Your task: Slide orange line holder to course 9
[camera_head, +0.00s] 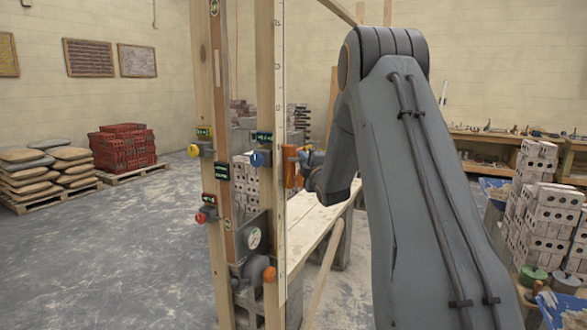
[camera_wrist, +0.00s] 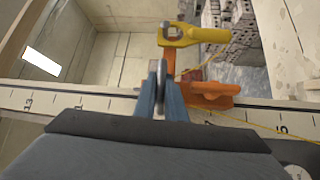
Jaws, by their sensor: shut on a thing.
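The orange line holder (camera_head: 290,167) sits on the tall pale numbered staff (camera_head: 279,120) on the right-hand timber post. In the wrist view the orange holder (camera_wrist: 212,95) shows against the numbered staff (camera_wrist: 90,103), where 13 is readable at left and 6 and 5 at right. My gripper (camera_wrist: 160,80) is shut at the holder's left side in that view, its fingers hiding part of it. In the head view my gripper (camera_head: 308,160) is beside the holder, mostly hidden by my arm. The course mark under the holder is covered.
A yellow holder (camera_wrist: 195,37) shows beyond the orange one, with yellow line nearby. Blue (camera_head: 259,159), yellow (camera_head: 205,133) and red (camera_head: 205,215) pieces sit on the posts. A plank bench (camera_head: 318,228) stands behind. The floor at left is open.

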